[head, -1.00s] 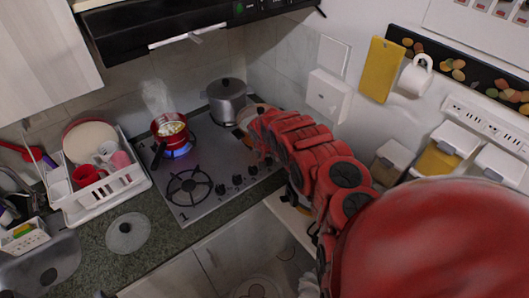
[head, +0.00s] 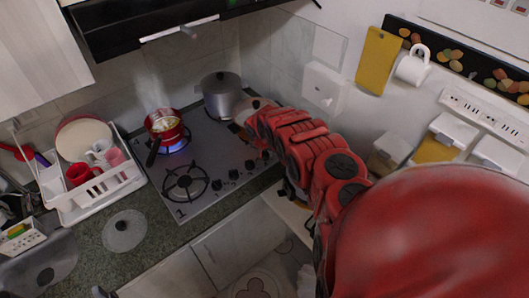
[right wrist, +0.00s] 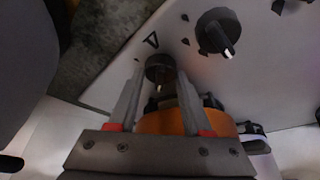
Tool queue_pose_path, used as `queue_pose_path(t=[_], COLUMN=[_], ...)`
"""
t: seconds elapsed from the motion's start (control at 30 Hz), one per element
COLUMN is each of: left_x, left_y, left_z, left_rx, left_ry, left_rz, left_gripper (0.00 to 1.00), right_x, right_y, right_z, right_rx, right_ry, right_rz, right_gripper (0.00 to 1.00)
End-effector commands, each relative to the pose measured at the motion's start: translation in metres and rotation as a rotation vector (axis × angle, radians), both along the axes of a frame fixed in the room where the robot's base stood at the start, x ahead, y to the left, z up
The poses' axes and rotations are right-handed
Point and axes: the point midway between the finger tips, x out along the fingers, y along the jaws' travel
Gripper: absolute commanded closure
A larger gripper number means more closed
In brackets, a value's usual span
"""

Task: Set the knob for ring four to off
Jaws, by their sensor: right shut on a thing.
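My right gripper (right wrist: 160,88) has its two fingers on either side of a dark round stove knob (right wrist: 159,66) and is shut on it, in the right wrist view. A second black knob (right wrist: 218,32) with a pale pointer shows beyond it, apart from the fingers. A small dark mark lies on the panel near the held knob; I cannot read it surely. In the head view several knobs (head: 233,174) stand in a row along the hob's (head: 205,150) right front edge. My right arm hides the far end of that row and the gripper's fingertips. My left gripper is not in view.
A red pot (head: 165,128) stands over a blue flame at the back left. A grey lidded pot (head: 222,97) stands at the back right. A white dish rack (head: 104,190) and a round lid (head: 124,230) are left of the hob. The wall is close right of my arm.

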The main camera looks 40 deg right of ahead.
Motion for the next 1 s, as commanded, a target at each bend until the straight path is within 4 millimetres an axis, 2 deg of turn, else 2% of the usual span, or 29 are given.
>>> queue_pose_path(t=[0.27, 0.47, 1.0], left_x=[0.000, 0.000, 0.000], left_y=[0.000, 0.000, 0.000], left_z=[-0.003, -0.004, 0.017], left_rx=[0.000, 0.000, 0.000], left_ry=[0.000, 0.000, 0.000], left_rz=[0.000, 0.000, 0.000], left_gripper=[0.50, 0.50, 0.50], right_x=[0.000, 0.000, -0.001], right_y=[-0.001, -0.001, -0.003], right_z=[0.000, 0.001, 0.002], right_rx=[0.000, 0.000, 0.000], right_ry=[0.000, -0.001, -0.004], right_rz=[0.043, 0.157, 0.528], right_gripper=[1.00, 1.00, 1.00])
